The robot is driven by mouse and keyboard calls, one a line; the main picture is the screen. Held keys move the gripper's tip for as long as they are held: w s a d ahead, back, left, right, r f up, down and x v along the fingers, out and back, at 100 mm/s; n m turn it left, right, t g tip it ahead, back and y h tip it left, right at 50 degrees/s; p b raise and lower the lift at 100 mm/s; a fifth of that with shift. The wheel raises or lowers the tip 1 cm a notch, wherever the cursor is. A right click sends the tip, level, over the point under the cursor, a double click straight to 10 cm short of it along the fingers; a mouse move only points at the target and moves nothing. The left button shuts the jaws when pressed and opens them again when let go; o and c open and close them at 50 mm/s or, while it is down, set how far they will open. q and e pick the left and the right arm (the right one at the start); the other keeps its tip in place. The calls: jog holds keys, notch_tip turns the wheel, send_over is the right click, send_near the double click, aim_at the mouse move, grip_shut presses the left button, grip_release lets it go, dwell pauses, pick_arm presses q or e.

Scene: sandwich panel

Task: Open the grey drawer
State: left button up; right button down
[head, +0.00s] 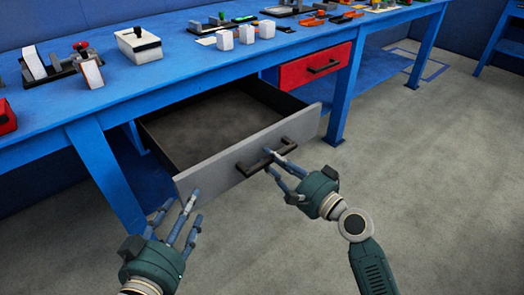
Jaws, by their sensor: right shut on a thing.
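The grey drawer (235,155) stands pulled well out from under the blue workbench, and its dark inside looks empty. Its dark bar handle (254,167) is on the front panel. My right gripper (274,161) is at the right part of the handle, with its fingers shut on it. My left gripper (178,212) is near the left end of the drawer front, with its fingers spread and nothing between them. I cannot tell whether a left finger touches the panel.
A red drawer (315,66) is shut to the right. The blue workbench (190,72) carries a white box (139,45), white cubes (246,34) and several tools. Bench legs stand on both sides of the grey drawer. The grey floor (430,170) at right is clear.

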jog(key=shift+s+d+f, duration=0.1)
jog(key=shift+s+d, duration=0.25)
jog(key=shift+s, duration=0.05)
jog(key=c, duration=1.5)
grip_release()
jog(key=shift+c, duration=0.2)
jog(key=v, duration=1.2)
